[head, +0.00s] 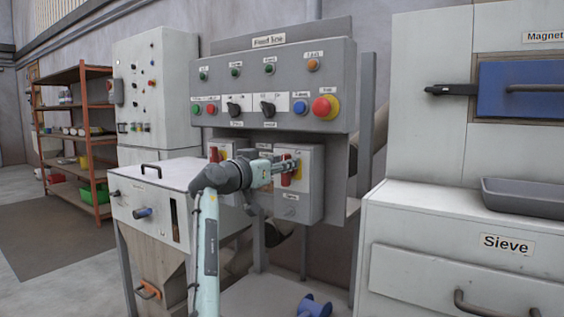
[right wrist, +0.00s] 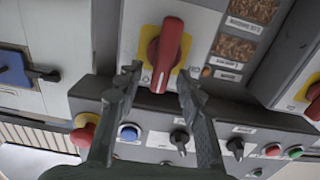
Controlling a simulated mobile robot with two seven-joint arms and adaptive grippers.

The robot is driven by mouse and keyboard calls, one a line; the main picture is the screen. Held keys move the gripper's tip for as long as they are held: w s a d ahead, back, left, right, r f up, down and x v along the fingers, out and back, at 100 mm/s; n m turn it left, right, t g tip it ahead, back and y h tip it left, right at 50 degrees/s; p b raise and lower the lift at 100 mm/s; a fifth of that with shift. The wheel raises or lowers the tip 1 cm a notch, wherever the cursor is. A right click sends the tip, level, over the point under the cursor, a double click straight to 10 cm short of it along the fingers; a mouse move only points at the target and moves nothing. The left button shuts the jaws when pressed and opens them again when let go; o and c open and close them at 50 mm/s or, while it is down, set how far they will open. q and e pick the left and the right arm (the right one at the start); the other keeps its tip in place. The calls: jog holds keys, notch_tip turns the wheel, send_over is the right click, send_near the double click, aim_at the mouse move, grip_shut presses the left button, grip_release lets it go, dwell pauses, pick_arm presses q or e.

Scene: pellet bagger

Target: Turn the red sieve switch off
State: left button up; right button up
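The red sieve switch (right wrist: 167,55) is a rotary handle on a yellow plate, on the front of a grey box (head: 308,205) under the control panel. In the right wrist view its handle runs nearly up and down, slightly tilted. My right gripper (right wrist: 160,82) is open, with one finger on each side of the handle's near end; contact cannot be told. In the head view the same gripper (head: 290,164) points right and partly covers the red switch (head: 286,179). My left gripper is not in view.
A grey panel (head: 270,88) with buttons, knobs and a red emergency stop (head: 322,107) hangs just above. A second red switch (head: 214,155) is to the left. The white sieve cabinet (head: 400,220) stands right. A hopper (head: 150,205) stands left.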

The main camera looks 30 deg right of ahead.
jog(key=shift+d, duration=0.1)
grip_shut()
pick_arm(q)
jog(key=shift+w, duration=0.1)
pick_arm(e)
jog(key=shift+w+n, duration=0.1)
jog(key=shift+n, duration=0.3)
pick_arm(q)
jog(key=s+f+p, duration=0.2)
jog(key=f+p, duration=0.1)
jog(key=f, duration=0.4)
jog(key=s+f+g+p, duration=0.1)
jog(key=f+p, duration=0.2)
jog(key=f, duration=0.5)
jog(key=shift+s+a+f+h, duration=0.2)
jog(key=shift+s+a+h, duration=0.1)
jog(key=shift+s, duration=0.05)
pick_arm(e)
jog(key=shift+w+a+f+n, duration=0.15)
jog(key=shift+w+f+n, duration=0.2)
jog(key=shift+n, duration=2.5)
jog(key=shift+w+a+f+n, duration=0.1)
jog(key=shift+w+f+n, duration=0.25)
jog(key=shift+n, duration=2.55)
jog(key=shift+w+a+f+n, duration=0.2)
jog(key=shift+f+n, duration=0.25)
jog(key=shift+n, duration=2.4)
jog(key=shift+d, duration=0.1)
